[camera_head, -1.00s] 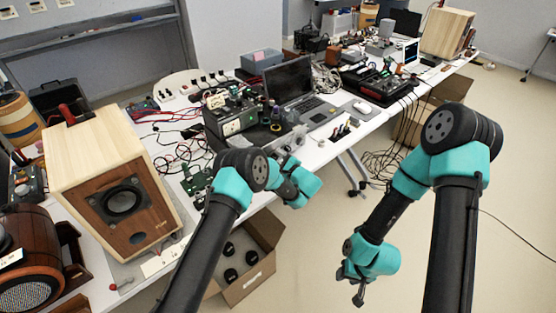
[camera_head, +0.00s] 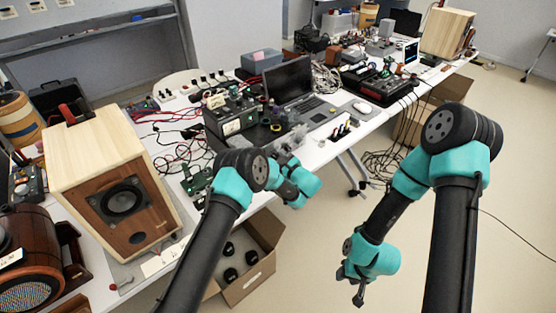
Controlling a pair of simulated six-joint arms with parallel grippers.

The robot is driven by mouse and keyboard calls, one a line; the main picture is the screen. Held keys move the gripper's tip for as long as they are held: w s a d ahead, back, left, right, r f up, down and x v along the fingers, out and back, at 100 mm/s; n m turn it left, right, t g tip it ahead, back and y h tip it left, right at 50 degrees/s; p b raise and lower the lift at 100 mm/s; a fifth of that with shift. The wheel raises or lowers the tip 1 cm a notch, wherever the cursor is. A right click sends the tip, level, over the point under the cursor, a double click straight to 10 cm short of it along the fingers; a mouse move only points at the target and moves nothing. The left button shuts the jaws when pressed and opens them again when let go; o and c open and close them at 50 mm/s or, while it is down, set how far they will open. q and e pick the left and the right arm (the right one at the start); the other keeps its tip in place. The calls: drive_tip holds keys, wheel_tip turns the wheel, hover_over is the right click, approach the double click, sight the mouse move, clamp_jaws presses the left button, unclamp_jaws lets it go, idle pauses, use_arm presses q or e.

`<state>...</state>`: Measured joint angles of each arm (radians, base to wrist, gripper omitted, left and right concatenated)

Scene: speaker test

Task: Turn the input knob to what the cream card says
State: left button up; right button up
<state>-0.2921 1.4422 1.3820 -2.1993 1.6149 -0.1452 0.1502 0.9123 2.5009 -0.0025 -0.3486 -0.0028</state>
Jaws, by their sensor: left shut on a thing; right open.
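A dark amplifier-like unit (camera_head: 232,122) with a lit greenish panel stands on the white table. A small cream card (camera_head: 216,100) rests at its top; its writing is too small to read. My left gripper (camera_head: 279,151) is at the front of the black equipment beside the laptop, mostly hidden behind its teal wrist. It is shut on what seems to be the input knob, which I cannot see. My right gripper (camera_head: 358,296) is open and empty, pointing down over the floor in front of the table.
A laptop (camera_head: 290,85) stands behind my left gripper. A wooden speaker (camera_head: 115,190) stands at left, with a green circuit board (camera_head: 196,180) and loose cables nearby. An open cardboard box (camera_head: 262,268) with black round things is below the table edge.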

use_arm(q)
drive_tip(key=shift+m, duration=1.6)
drive_tip(key=o, duration=0.9)
drive_tip(key=v, duration=1.7)
drive_tip(key=shift+s+d, duration=0.2)
drive_tip(key=shift+f, duration=0.1)
